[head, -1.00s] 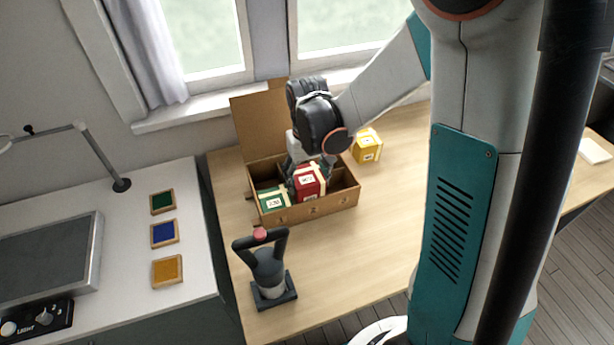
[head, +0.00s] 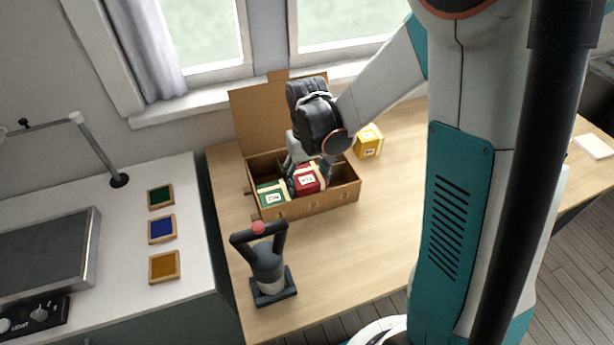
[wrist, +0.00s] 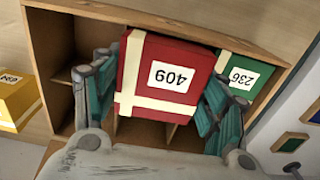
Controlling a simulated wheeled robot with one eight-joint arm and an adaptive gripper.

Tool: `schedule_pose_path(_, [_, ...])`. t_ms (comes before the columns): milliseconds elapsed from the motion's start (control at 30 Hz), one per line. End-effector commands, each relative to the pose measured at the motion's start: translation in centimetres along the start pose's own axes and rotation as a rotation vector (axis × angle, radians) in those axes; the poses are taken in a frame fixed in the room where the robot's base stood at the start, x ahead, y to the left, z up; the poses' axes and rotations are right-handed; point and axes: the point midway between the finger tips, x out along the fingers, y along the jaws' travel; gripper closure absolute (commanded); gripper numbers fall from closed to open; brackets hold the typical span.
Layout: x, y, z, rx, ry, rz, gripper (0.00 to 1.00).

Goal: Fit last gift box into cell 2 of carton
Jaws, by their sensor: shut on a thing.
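The red gift box (head: 307,179), with cream ribbon and a 409 label, is between the fingers of my gripper (head: 308,172). In the wrist view my gripper (wrist: 155,100) is shut on the red box (wrist: 170,75) by two opposite sides. The open brown carton (head: 335,205) stands on the wooden table. The red box is in the middle cell's opening, its lower part hidden behind the front wall. The green gift box (head: 272,197), labelled 236 in the wrist view (wrist: 240,75), sits in the left cell. The right cell looks empty. The red box's bottom is hidden.
A yellow gift box (head: 369,142) stands on the table right of the carton. The carton's raised lid (head: 262,120) is behind it. A dark handled tool (head: 266,270) stands in front. Coloured tiles (head: 162,229) lie on the white counter at left. The table's front right is clear.

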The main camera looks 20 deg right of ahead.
Motion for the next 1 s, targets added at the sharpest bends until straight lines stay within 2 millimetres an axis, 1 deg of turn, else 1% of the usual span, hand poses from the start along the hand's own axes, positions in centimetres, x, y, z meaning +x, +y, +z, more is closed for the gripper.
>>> schedule_pose_path(167, [0.09, 0.00, 0.00, 0.000, 0.000, 0.000, 0.65])
schedule_pose_path(200, [0.08, 0.00, 0.00, 0.000, 0.000, 0.000, 0.31])
schedule_pose_path(300, [0.08, 0.00, 0.00, 0.000, 0.000, 0.000, 0.10])
schedule_pose_path(600, [0.09, 0.00, 0.00, 0.000, 0.000, 0.000, 0.10])
schedule_pose_path(667, [0.10, 0.00, 0.00, 0.000, 0.000, 0.000, 0.00])
schedule_pose_path(1000, [0.09, 0.00, 0.00, 0.000, 0.000, 0.000, 0.00])
